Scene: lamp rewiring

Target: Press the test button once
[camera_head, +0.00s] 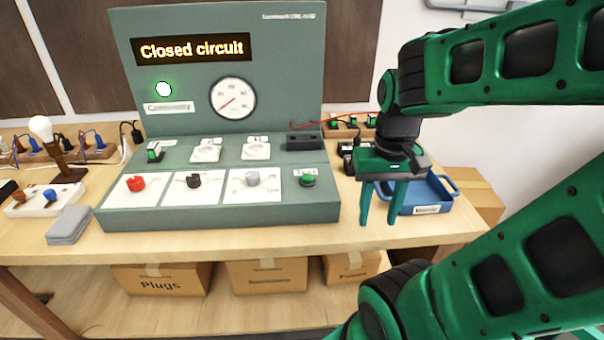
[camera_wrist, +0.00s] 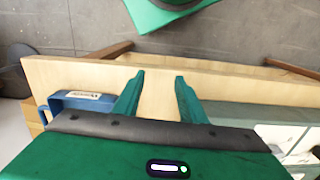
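My gripper (camera_head: 379,221) is to the right of the console and the button, apart from both, fingers pointing down near the table's front edge. Its two fingers are spread with nothing between them. The wrist view also shows the open gripper (camera_wrist: 159,76) above the table edge. The console (camera_head: 220,213) has a lit "Closed circuit" display (camera_head: 194,49) and a lit green-white lamp (camera_head: 164,89).
The console also has a red knob (camera_head: 136,183), a black knob (camera_head: 194,181), a grey knob (camera_head: 253,178) and a dial gauge (camera_head: 233,97). A blue tray (camera_head: 440,201) stands behind my gripper. A bulb (camera_head: 41,128) stands at the left. Boxes (camera_head: 160,279) lie below the table.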

